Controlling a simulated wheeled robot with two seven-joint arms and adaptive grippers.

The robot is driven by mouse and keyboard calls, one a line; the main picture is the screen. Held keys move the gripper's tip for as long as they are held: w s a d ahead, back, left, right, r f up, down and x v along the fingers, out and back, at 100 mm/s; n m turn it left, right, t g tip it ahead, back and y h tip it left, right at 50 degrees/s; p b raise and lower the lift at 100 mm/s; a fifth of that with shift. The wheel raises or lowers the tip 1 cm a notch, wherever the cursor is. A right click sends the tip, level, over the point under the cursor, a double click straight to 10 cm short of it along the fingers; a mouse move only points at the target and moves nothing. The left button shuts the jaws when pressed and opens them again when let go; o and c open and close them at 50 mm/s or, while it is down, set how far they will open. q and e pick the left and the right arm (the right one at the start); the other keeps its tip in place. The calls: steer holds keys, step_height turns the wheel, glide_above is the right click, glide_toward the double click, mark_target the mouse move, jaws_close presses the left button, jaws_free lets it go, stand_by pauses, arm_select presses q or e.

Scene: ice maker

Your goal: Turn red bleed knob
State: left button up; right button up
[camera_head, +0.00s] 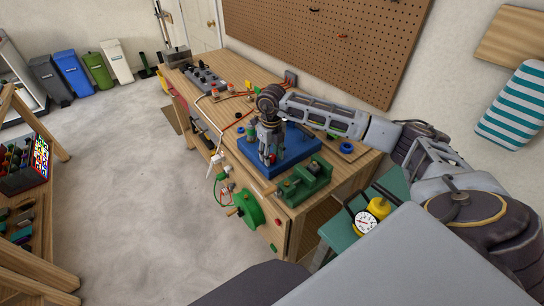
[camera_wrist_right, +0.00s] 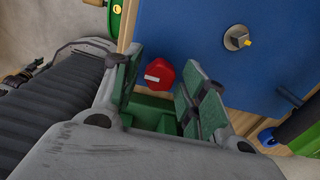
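The red knob (camera_wrist_right: 159,75) with a white line on its face shows in the right wrist view, between the two finger pads of my right gripper. In the head view a small red spot (camera_head: 272,159) shows at the fingertips, mostly hidden by them. My right gripper (camera_head: 267,161) points down over the blue plate (camera_head: 299,147) on the workbench. It is open, with a visible gap between the knob and the right pad; whether the left pad touches the knob I cannot tell. My left gripper is not in view.
A green vise (camera_head: 306,182) stands at the bench's front corner, near the gripper. A green wheel (camera_head: 247,210) is on the bench front. A brass-and-grey fitting (camera_wrist_right: 237,38) stands on the blue plate. A yellow gauge (camera_head: 378,208) sits on a green side surface.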

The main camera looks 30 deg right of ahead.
steer(key=c, duration=0.7)
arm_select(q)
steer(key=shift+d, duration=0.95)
arm_select(e)
steer(key=shift+m, duration=1.8)
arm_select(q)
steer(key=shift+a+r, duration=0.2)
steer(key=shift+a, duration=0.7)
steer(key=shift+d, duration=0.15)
